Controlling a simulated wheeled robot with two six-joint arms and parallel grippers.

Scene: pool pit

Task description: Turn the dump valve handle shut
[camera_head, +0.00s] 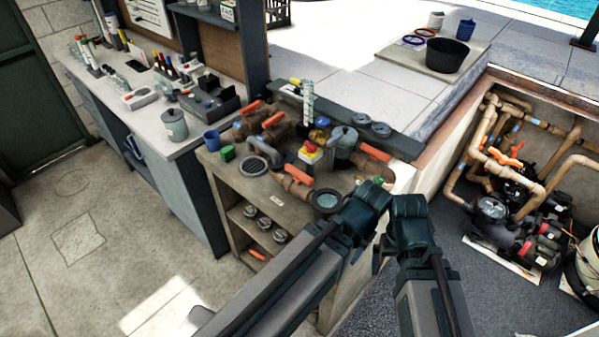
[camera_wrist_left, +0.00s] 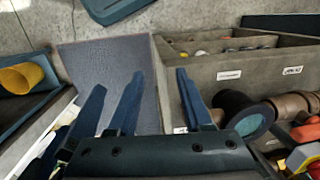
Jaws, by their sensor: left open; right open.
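Several orange-handled valves sit on brown pipework on the bench in the head view. One orange handle (camera_head: 298,195) lies at the front by a dark round pipe end (camera_head: 327,201), another orange handle (camera_head: 373,152) is at the right, and two more lie at the back left. I cannot tell which is the dump valve handle. In the left wrist view, an orange handle (camera_wrist_left: 306,133) shows at the right edge, beside the pipe end (camera_wrist_left: 250,118). My left gripper (camera_wrist_left: 158,76) is open and empty, left of the pipe end. My right gripper (camera_head: 382,248) is open, mostly hidden behind my arms.
The bench (camera_head: 226,182) has shelves holding small parts. A grey counter (camera_head: 187,140) with tools and a canister stands at left. A pump pit (camera_head: 510,200) with pipes lies right. A black bucket (camera_head: 447,55) sits on the deck. The floor at left is clear.

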